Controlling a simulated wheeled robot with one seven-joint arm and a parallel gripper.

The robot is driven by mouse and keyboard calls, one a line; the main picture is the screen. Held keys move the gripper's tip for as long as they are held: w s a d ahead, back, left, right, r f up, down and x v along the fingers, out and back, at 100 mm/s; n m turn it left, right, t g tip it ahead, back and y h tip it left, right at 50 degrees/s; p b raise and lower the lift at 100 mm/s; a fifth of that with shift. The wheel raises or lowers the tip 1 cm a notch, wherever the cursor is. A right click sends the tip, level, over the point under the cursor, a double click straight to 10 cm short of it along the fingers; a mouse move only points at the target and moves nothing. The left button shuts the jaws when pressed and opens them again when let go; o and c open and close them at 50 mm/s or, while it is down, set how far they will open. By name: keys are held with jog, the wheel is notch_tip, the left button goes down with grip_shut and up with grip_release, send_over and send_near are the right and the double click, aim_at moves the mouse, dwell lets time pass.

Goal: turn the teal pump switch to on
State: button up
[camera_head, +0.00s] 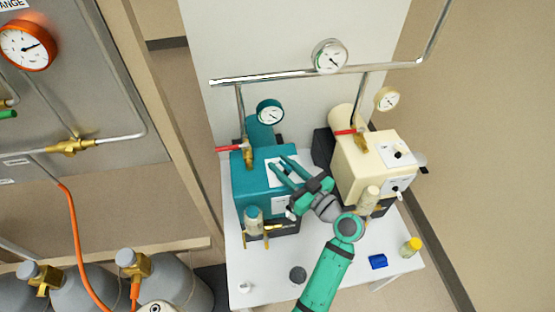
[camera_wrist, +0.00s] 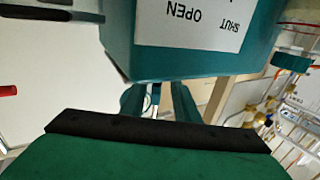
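The teal pump (camera_head: 252,185) stands on the left of the white table, with a white plate on its top and another on its front. My gripper (camera_head: 278,162) reaches over its top plate from the front right. Its two fingers are apart and I see nothing held between them. They cover part of the plate, and I cannot make out the switch or its position. In the wrist view, a teal housing (camera_wrist: 190,62) with an upside-down label reading SHUT and OPEN (camera_wrist: 205,20) is close above the gripper fingers (camera_wrist: 157,100).
A cream pump (camera_head: 365,165) stands to the right, with a black knob on its top plate. Gauges and a metal pipe (camera_head: 290,76) run behind both pumps. A blue block (camera_head: 377,261) and a yellow-capped bottle (camera_head: 411,247) lie near the table's front right. Grey cylinders (camera_head: 90,290) stand at lower left.

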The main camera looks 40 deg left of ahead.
jog(key=shift+w+a, duration=0.25)
jog(key=shift+a, duration=0.4)
jog(key=shift+w+a, duration=0.25)
jog(key=shift+a, duration=0.35)
grip_shut()
jog(key=shift+m+t, duration=0.3)
jog(key=shift+t, duration=0.1)
jog(key=shift+w+d+m+t+h, duration=0.15)
jog(key=shift+m+t+h, duration=0.2)
jog(key=shift+m+t, duration=0.35)
jog(key=shift+w+a+m+t+h, duration=0.15)
jog(key=shift+m+t+h, duration=0.25)
jog(key=shift+t, duration=0.6)
jog(key=shift+w+d+m+t+h, duration=0.25)
jog(key=shift+m+t+h, duration=0.45)
jog(key=shift+t, duration=0.3)
jog(key=shift+w+d+m+t+h, duration=0.2)
jog(key=shift+m+t+h, duration=0.25)
jog(key=shift+m+t, duration=0.45)
jog(key=shift+w+t, duration=0.15)
jog(key=shift+t, duration=0.15)
